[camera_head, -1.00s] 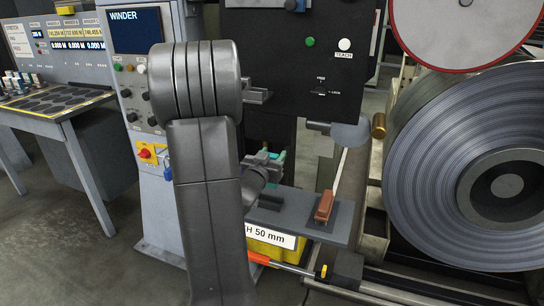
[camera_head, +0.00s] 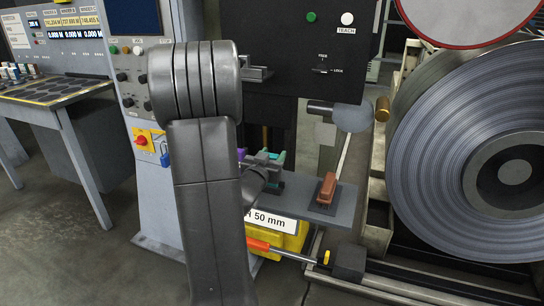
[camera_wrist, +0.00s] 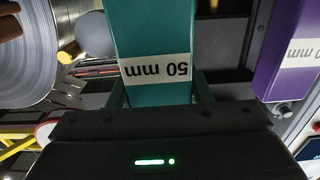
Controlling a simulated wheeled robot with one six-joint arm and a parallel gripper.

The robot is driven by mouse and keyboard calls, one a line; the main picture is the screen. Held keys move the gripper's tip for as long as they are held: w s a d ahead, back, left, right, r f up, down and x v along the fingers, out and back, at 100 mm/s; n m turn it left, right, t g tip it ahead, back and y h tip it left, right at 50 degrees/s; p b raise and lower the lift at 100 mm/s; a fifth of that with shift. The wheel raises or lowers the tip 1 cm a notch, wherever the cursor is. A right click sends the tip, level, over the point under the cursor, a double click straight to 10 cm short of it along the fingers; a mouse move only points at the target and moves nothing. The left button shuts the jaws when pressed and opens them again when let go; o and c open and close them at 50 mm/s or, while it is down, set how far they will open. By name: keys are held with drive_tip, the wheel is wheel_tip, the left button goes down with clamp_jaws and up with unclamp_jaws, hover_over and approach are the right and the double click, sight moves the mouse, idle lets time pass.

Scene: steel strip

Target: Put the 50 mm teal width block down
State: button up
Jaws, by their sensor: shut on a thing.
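The teal width block (camera_wrist: 152,35) with a white "50 mm" label, upside down in the picture, fills the upper middle of the wrist view. My gripper (camera_wrist: 158,98) is shut on it. In the head view a bit of the teal block (camera_head: 281,160) shows beside my gripper (camera_head: 268,162), above the grey shelf; my arm hides the rest. I cannot tell whether the block touches the shelf.
A purple block (camera_wrist: 288,55) with an "mm" label is right of the teal one. A brown block (camera_head: 326,188) sits on the shelf (camera_head: 345,205). A large steel coil (camera_head: 440,165) stands right.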

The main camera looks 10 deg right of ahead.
drive_tip(key=shift+f+b, duration=0.3)
drive_tip(key=shift+b, duration=0.05)
drive_tip(key=o, duration=1.2)
drive_tip(key=shift+c, duration=0.2)
drive_tip(key=shift+s+a, duration=0.1)
drive_tip(key=v, duration=1.3)
drive_tip(key=shift+s, duration=0.2)
drive_tip(key=shift+a, duration=0.15)
drive_tip(key=x, duration=1.3)
drive_tip(key=shift+w+d, duration=0.2)
drive_tip(key=shift+w+d+r, duration=0.1)
drive_tip(key=shift+w+r, duration=0.05)
drive_tip(key=shift+r+p, duration=0.1)
drive_tip(key=shift+p, duration=0.2)
